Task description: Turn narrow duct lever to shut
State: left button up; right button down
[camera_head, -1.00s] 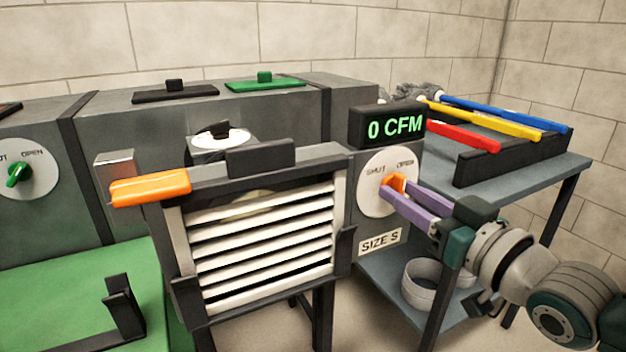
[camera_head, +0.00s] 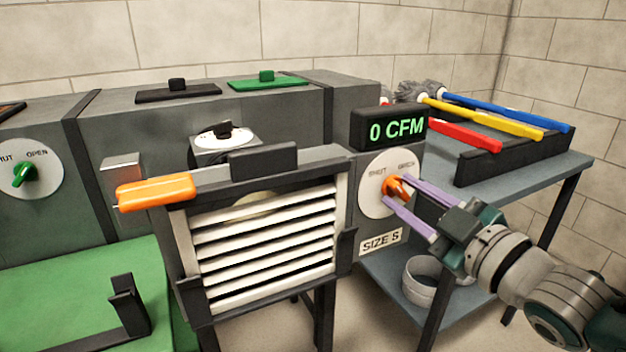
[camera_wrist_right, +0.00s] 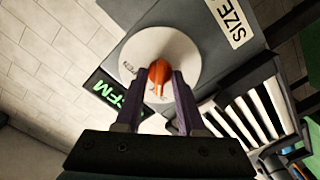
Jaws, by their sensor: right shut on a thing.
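The narrow duct's dial is a white disc (camera_head: 371,205) marked SHUT and OPEN, above a "SIZE S" label (camera_head: 381,240). An orange lever (camera_head: 397,189) sticks out from the dial; its exact heading is hard to tell. My right gripper (camera_head: 397,194) reaches in from the right with its purple fingers on either side of the lever, shut on it. In the right wrist view the lever (camera_wrist_right: 159,76) lies between the two fingers, in front of the dial (camera_wrist_right: 185,55). The display (camera_head: 389,128) above the dial reads 0 CFM. My left gripper is not in view.
A louvred grille (camera_head: 265,240) with an orange handle (camera_head: 155,193) stands left of the dial. A shelf table (camera_head: 550,175) at right holds brushes with red, yellow and blue handles. Another dial with a green lever (camera_head: 24,175) is at far left.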

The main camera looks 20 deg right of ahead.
jog(key=shift+n, duration=0.3)
dwell(0.4)
jog(key=c, duration=0.9)
grip_release()
jog(key=shift+s, duration=0.5)
jog(key=s, duration=0.3)
jog(key=s+p, duration=0.1)
jog(key=s, duration=0.5)
jog(key=shift+d+p, duration=0.3)
jog(key=shift+d, duration=0.1)
